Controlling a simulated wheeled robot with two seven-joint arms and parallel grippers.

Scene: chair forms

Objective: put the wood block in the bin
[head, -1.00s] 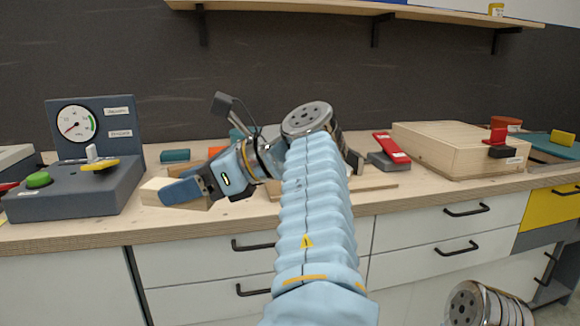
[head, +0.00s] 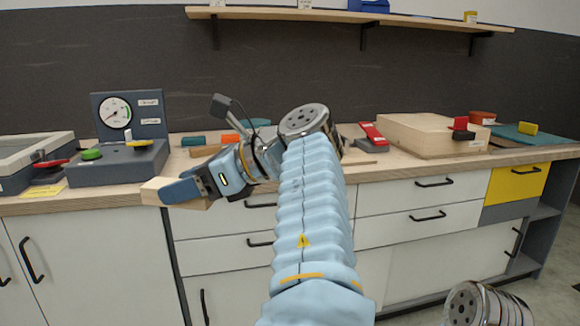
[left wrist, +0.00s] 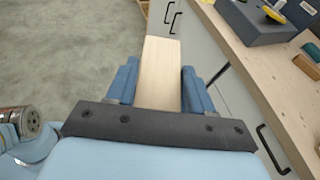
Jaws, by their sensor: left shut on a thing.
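The wood block (head: 152,191) is a pale, plain block at the end of my left gripper (head: 180,191). In the left wrist view the block (left wrist: 160,75) lies between the two blue fingers of the gripper (left wrist: 160,88), which is shut on it. The block is in front of the counter's front edge, above the floor in the wrist view. Part of it is hidden by the fingers in the head view. I see no bin that I can make out. My right gripper is not in view.
The wooden counter (head: 70,203) has white drawers below. On it stand a gauge box (head: 115,167) with a green button and yellow handle, a wooden box (head: 425,135), and a red-topped block (head: 372,132). Grey floor (left wrist: 70,50) is open beside the counter.

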